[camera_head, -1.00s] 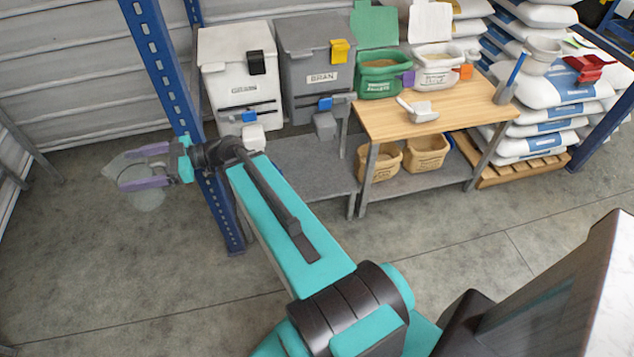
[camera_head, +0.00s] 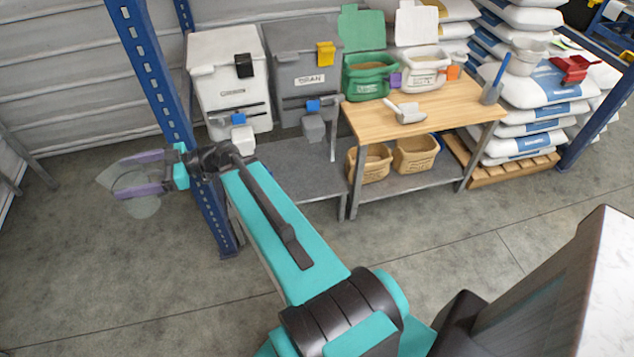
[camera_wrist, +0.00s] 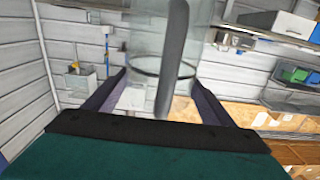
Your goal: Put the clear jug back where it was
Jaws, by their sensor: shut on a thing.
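The clear jug (camera_head: 124,181) is a see-through vessel held between the purple fingers of my gripper (camera_head: 139,174), out over the floor at the left of the head view. In the wrist view the jug (camera_wrist: 146,52) stands large between the two fingers (camera_wrist: 160,98), with a grey upright strip, perhaps its handle, in front. My gripper is shut on it. The jug's lower part shows faintly against the concrete floor. No mark of its earlier place can be told in these frames.
A blue rack post (camera_head: 160,80) stands close behind my arm. White (camera_head: 228,85) and grey (camera_head: 302,70) hopper bins, a wooden-topped bench (camera_head: 425,108) and stacked sacks (camera_head: 545,100) lie to the right. The wrist view shows shelves with boxes (camera_wrist: 285,22). The floor at left is clear.

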